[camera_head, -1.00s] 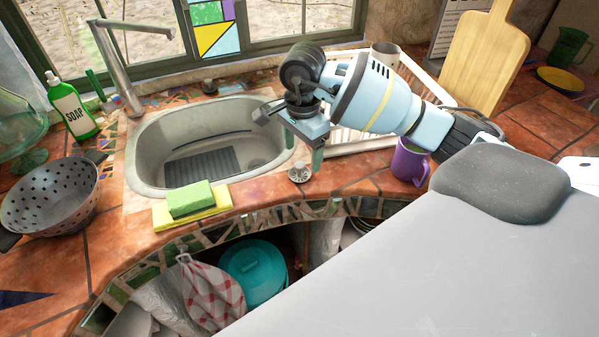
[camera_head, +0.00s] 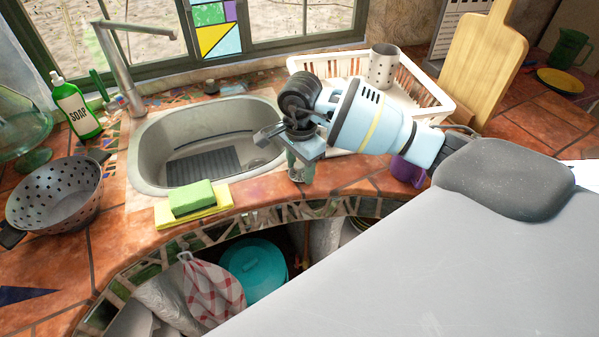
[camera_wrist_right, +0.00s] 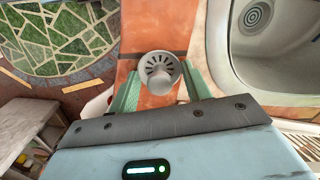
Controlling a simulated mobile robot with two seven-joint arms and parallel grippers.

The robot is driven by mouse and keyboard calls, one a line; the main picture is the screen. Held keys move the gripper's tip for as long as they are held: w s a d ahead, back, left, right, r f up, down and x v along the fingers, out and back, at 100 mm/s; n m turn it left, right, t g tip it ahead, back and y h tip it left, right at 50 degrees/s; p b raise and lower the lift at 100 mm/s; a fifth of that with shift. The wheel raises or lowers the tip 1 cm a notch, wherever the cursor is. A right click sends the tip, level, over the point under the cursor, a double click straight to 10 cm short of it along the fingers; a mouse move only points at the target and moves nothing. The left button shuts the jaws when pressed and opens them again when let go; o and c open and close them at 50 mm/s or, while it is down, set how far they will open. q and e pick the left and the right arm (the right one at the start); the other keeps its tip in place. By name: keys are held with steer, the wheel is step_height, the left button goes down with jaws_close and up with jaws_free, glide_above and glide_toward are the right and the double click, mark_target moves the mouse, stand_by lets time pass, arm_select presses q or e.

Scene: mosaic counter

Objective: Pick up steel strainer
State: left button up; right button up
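The steel strainer, a small round slotted sink strainer with a knob, is on the tiled counter in front of the sink. In the right wrist view the strainer (camera_wrist_right: 151,66) shows between the two green fingers of my right gripper (camera_wrist_right: 160,72). The fingers stand apart, one on each side of it; I cannot tell whether either touches it. In the head view my right gripper (camera_head: 300,163) points down over the strainer (camera_head: 296,177), which the fingers mostly hide. My left gripper is not in view.
The sink (camera_head: 145,158) lies just behind, with a green sponge (camera_head: 191,198) on a yellow cloth at its front edge. A white dish rack (camera_head: 440,100) and a purple mug (camera_head: 407,171) are to the right. A grey colander (camera_head: 55,196) stands far left.

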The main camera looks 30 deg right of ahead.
steer(key=shift+c, duration=0.8)
steer(key=shift+r, duration=0.2)
